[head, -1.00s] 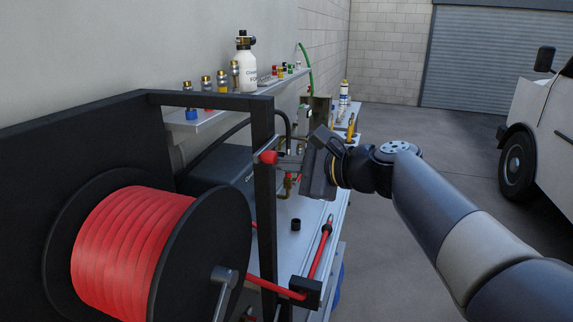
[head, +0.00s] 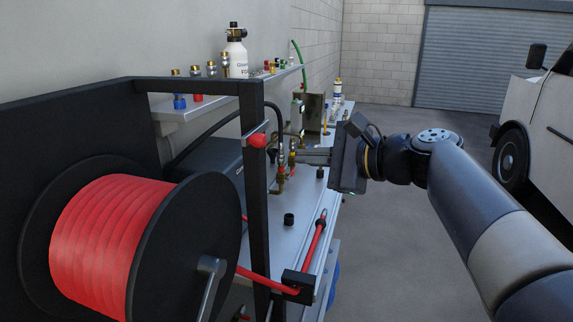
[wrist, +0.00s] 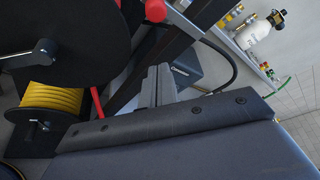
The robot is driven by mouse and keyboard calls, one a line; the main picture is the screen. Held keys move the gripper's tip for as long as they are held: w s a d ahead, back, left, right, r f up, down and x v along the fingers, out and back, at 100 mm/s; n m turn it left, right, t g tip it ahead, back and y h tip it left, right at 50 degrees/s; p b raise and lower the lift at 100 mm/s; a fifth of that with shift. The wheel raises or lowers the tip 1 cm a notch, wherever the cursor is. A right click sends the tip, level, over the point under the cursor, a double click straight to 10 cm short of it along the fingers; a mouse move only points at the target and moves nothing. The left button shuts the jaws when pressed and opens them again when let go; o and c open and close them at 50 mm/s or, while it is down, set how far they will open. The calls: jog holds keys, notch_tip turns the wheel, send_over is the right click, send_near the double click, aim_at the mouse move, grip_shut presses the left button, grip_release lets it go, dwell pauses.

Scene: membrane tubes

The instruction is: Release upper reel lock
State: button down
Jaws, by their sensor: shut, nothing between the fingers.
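The upper reel (head: 110,235) has black flanges, a red hose and a grey crank, and fills the left of the head view. A red knob (head: 258,140) with a short grey pin sits on the black frame post beside this reel; it looks like the lock. The red knob also shows at the top of the wrist view (wrist: 155,10). My gripper (head: 303,157) is right of the post and apart from the knob, its narrow fingers together and empty, pointing left. The fingers (wrist: 158,85) also show together in the wrist view.
A lower reel with yellow hose (wrist: 55,100) shows in the wrist view. Behind the post are a workbench (head: 300,210) with brass fittings and a shelf (head: 190,108) with couplings and a white bottle (head: 236,58). Open floor (head: 400,250) lies to the right.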

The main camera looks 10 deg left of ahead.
jog(key=shift+w+v, duration=0.15)
jog(key=shift+v, duration=0.7)
jog(key=shift+w+v, duration=0.2)
jog(key=shift+v, duration=0.65)
jog(key=shift+r, duration=0.1)
jog(key=w+a+f+n+t+b, duration=0.1)
jog(key=w+a+f, duration=0.3)
jog(key=a, duration=0.4)
jog(key=shift+a+f+n+b, duration=0.4)
jog(key=shift+f+n+b, duration=0.05)
jog(key=shift+f+n, duration=0.05)
jog(key=shift+r+p, duration=0.2)
jog(key=shift+p, duration=0.1)
